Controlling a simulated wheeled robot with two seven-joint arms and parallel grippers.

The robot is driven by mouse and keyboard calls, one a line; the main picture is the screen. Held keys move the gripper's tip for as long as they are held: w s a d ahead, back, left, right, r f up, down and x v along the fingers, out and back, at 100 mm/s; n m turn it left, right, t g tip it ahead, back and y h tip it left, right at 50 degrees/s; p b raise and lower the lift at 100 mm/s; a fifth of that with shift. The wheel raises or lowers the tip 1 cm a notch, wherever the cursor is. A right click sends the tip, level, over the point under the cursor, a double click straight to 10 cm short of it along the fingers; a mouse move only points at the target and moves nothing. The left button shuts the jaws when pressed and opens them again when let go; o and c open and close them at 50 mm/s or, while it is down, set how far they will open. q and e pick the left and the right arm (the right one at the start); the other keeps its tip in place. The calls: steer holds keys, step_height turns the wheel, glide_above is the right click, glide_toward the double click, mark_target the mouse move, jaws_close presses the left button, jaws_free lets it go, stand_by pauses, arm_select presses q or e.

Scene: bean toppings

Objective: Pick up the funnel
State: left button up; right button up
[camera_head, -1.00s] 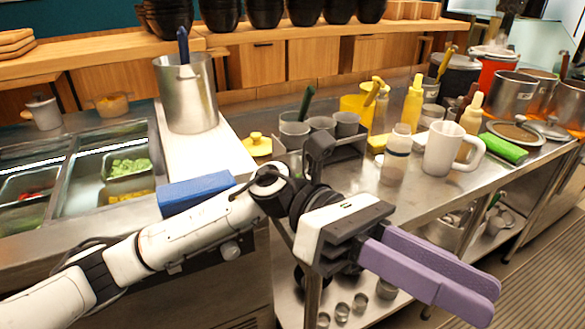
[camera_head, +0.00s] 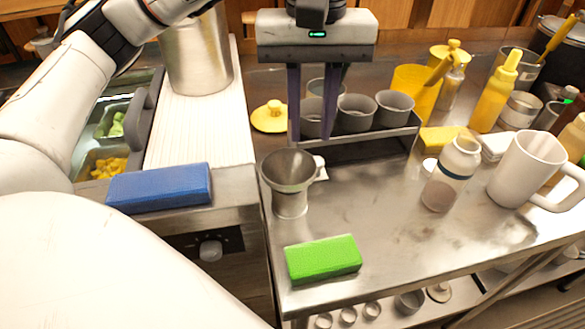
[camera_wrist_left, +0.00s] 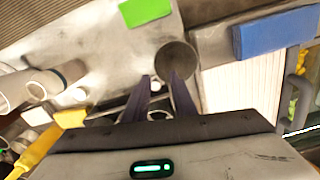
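The funnel (camera_head: 289,181) is a grey metal cone with a wide round mouth. It stands upright near the left edge of the steel table, with a small pale tab at its right side. In the left wrist view its round mouth (camera_wrist_left: 177,60) shows just beyond the fingertips. My left gripper (camera_head: 312,138) points down behind the funnel, in front of the grey cups. Its two purple fingers are apart, with nothing visibly held between them; they also show in the left wrist view (camera_wrist_left: 160,82). My right gripper is out of view.
A green sponge (camera_head: 323,260) lies in front of the funnel. A blue block (camera_head: 160,188) lies on the counter to the left. Grey cups (camera_head: 356,113) in a rack and a yellow lid (camera_head: 270,117) are behind. A bottle (camera_head: 450,174) and white mug (camera_head: 525,170) stand right.

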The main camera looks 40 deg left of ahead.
arm_select(q)
steer(key=shift+w+d+f, duration=0.1)
steer(key=shift+d+f, duration=0.05)
steer(key=shift+f, duration=0.85)
steer(key=shift+w+d+f, duration=0.1)
steer(key=shift+d+f, duration=0.05)
steer(key=shift+f, duration=0.9)
steer(key=shift+d+f, duration=0.15)
steer(key=shift+f, duration=0.85)
jaws_close()
